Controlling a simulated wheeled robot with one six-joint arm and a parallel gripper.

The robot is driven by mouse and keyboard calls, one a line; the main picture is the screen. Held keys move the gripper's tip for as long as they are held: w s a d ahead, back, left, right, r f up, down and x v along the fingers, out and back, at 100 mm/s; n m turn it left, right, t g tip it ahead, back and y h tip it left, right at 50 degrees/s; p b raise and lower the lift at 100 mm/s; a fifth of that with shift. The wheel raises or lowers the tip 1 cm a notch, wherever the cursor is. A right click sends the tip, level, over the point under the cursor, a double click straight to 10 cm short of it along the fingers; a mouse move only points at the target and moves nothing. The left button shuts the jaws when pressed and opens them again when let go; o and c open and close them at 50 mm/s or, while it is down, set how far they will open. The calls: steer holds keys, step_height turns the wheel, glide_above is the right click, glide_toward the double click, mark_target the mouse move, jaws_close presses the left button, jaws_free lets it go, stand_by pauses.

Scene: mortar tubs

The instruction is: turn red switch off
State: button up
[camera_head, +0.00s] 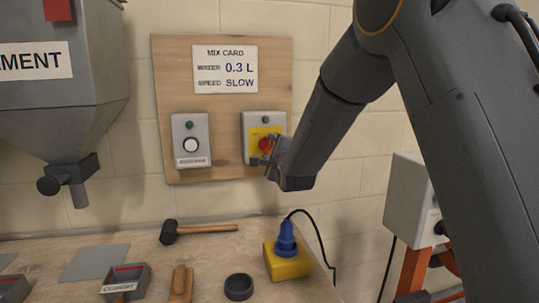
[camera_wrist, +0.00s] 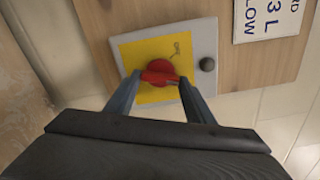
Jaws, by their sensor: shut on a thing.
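The red switch (camera_head: 266,144) is a rotary knob on a yellow plate, set in a grey box (camera_head: 250,120) on a wooden wall board. In the wrist view the red switch (camera_wrist: 158,73) lies between my two fingers, its handle spanning from one to the other. My gripper (camera_head: 272,150) is at the box from the right in the head view and is shut on the red switch; it also shows in the wrist view (camera_wrist: 156,80). My fingers hide part of the knob in the head view. A small dark round lamp or button (camera_wrist: 208,64) sits on the same box.
A cement hopper (camera_head: 60,90) hangs at the left. Below are a mallet (camera_head: 200,231), a yellow socket block with blue plug (camera_head: 287,262), and small tubs.

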steer(key=n+b, duration=0.3)
steer(key=n, duration=0.3)
steer(key=shift+n+b, duration=0.3)
steer(key=shift+b, duration=0.05)
steer(key=n+b, duration=0.2)
steer(key=n, duration=0.4)
steer(key=shift+r, duration=0.1)
steer(key=o, duration=1.1)
steer(key=shift+c, duration=0.2)
steer(key=shift+s, duration=0.1)
steer(key=b+v, duration=0.1)
steer(key=v, duration=0.6)
steer(key=shift+s+b, duration=0.3)
steer(key=shift+s, duration=0.05)
steer(key=shift+d, duration=0.1)
